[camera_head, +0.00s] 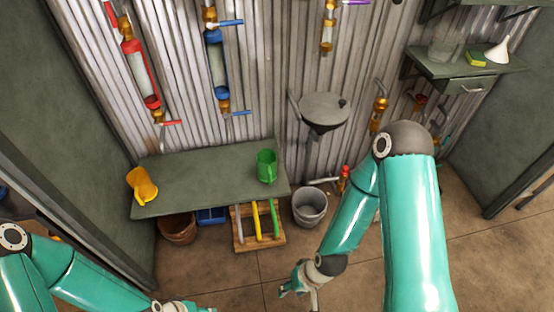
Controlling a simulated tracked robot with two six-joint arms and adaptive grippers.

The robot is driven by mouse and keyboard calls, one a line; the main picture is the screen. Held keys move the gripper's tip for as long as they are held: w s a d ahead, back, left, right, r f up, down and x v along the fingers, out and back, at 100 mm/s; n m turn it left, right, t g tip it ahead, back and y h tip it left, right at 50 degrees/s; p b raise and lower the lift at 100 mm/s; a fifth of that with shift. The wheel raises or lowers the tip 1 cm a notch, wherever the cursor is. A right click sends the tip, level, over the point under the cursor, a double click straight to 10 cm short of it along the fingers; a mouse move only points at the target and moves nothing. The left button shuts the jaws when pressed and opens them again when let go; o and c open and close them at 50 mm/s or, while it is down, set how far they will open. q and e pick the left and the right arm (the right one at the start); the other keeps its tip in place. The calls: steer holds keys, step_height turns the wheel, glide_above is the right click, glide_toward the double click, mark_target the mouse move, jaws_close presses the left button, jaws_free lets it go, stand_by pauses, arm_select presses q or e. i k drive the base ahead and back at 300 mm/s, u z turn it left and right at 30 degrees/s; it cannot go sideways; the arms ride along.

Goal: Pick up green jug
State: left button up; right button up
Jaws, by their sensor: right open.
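The green jug (266,166) stands upright near the right end of the grey-green bench (205,178) against the corrugated wall. My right gripper (298,288) hangs low in front of the bench, below and to the right of the jug and well apart from it. It is open, with nothing seen between its fingers. My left gripper (182,306) shows only in part at the bottom edge, and its fingers are cut off by the frame.
A yellow jug (142,185) is at the bench's left end. A grey bucket (310,206) and a wooden rack (258,239) with coloured bars stand on the floor. A round basin (325,110) juts from the wall right of the green jug. The bench's middle is clear.

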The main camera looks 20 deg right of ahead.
mark_target(265, 158)
steer(key=z, duration=0.15)
steer(key=i, duration=1.3)
steer(key=u, duration=0.4)
